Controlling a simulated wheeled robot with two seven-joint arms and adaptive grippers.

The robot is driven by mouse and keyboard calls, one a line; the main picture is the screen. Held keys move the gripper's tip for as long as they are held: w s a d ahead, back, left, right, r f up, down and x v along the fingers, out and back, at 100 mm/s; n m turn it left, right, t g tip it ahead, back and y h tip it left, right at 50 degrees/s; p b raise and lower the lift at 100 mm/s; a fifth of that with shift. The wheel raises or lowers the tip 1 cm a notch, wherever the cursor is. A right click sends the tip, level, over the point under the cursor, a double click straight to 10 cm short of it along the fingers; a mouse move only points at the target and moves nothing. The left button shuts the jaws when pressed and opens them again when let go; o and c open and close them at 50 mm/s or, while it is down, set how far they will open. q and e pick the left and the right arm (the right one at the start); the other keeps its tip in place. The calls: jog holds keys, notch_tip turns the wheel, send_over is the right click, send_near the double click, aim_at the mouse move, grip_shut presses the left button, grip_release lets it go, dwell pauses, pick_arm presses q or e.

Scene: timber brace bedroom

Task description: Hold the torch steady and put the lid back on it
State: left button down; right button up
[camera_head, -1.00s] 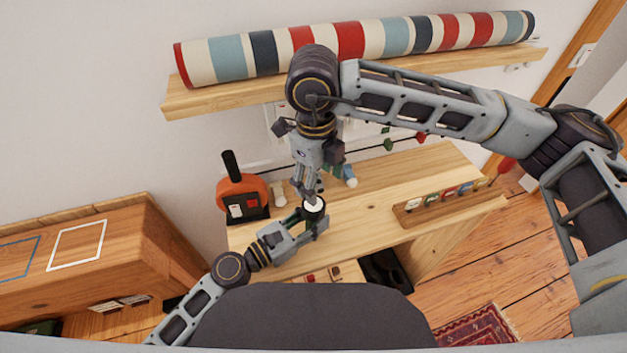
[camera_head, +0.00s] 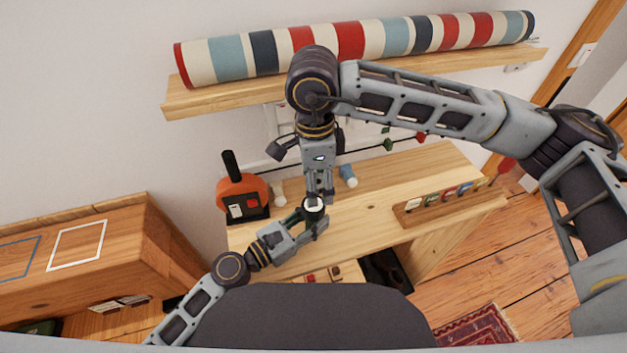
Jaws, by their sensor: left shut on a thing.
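The torch (camera_head: 313,213) is a small dark cylinder with a pale round top, standing roughly upright over the wooden table. My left gripper (camera_head: 309,225) comes in from the lower left and is shut on the torch, with fingers on either side of it. My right gripper (camera_head: 319,197) points down from above, its fingertips right at the torch's top. Whether its fingers are open or hold the lid is too small to tell. I cannot make out the lid as a separate thing from the pale top.
An orange and black device (camera_head: 242,199) stands at the table's back left. A wooden rack with coloured tags (camera_head: 440,202) lies on the right. A striped roll (camera_head: 350,42) lies on the shelf (camera_head: 230,95) above. The table between torch and rack is clear.

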aim_at(314, 220)
jog(key=n, duration=0.6)
jog(key=shift+s+a+n, duration=0.1)
jog(key=shift+a+n, duration=0.05)
jog(key=shift+n, duration=0.15)
jog(key=n, duration=0.5)
jog(key=shift+s+a+n, duration=0.1)
jog(key=shift+n, duration=0.2)
jog(key=n, duration=0.6)
jog(key=shift+a, duration=0.1)
jog(key=n, duration=0.6)
jog(key=shift+n, duration=0.3)
jog(key=shift+f, duration=0.15)
jog(key=shift+f, duration=3.9)
